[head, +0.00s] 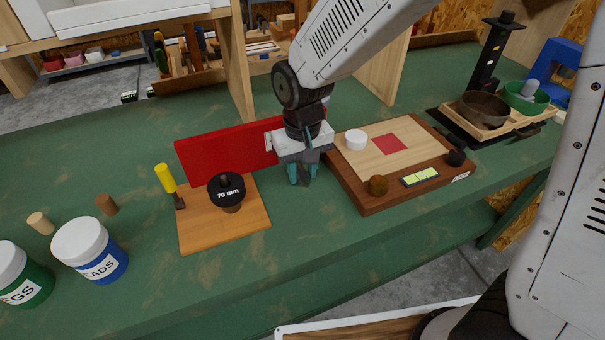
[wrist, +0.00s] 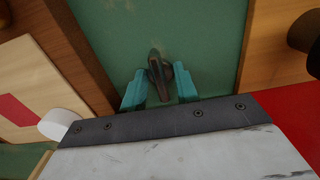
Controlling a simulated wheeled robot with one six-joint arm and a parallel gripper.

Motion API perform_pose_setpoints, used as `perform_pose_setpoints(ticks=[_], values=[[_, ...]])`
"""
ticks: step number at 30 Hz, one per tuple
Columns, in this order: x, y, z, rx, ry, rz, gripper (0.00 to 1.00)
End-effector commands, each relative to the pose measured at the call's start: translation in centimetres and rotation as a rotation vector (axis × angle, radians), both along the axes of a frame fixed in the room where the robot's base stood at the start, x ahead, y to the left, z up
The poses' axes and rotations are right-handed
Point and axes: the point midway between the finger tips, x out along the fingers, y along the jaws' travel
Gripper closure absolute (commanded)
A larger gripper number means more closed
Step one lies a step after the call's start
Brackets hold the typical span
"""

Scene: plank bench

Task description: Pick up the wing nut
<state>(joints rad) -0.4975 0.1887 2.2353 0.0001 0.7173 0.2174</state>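The wing nut (wrist: 158,72) is a small dark brown-grey piece. In the wrist view it shows between the two teal fingertips of my gripper (wrist: 160,86), over the green bench top. The fingers stand apart on either side of it, and I see no clear grip on it. In the head view my gripper (head: 300,174) points down, low over the bench. It is in the gap between the small wooden board and the larger brown tray. The wing nut is hard to make out there, as the fingers hide it.
On the left is the wooden board (head: 205,230) with a black 70 mm knob (head: 226,188). On the right is the brown-rimmed tray (head: 365,198) with a white cylinder (head: 355,139). Jars (head: 92,250) stand far left.

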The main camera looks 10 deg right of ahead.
Motion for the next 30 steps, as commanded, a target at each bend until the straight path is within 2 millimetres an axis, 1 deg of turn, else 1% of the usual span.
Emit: perform_pose_setpoints(ticks=[1,2,3,12,16,20,25,29,30], values=[[0.0,0.0,0.0,0.000,0.000,0.000,0.84],[0.0,0.0,0.0,0.000,0.000,0.000,0.93],[0.0,0.0,0.0,0.000,0.000,0.000,0.94],[0.0,0.0,0.0,0.000,0.000,0.000,0.94],[0.0,0.0,0.4,0.000,-0.001,0.000,0.94],[0.0,0.0,1.5,0.002,-0.003,0.000,0.94],[0.1,0.0,3.9,0.002,-0.004,0.000,0.94],[-2.8,-1.0,3.9,0.000,-0.001,0.001,0.94],[-3.8,-1.3,4.0,0.000,-0.001,0.002,0.94]])
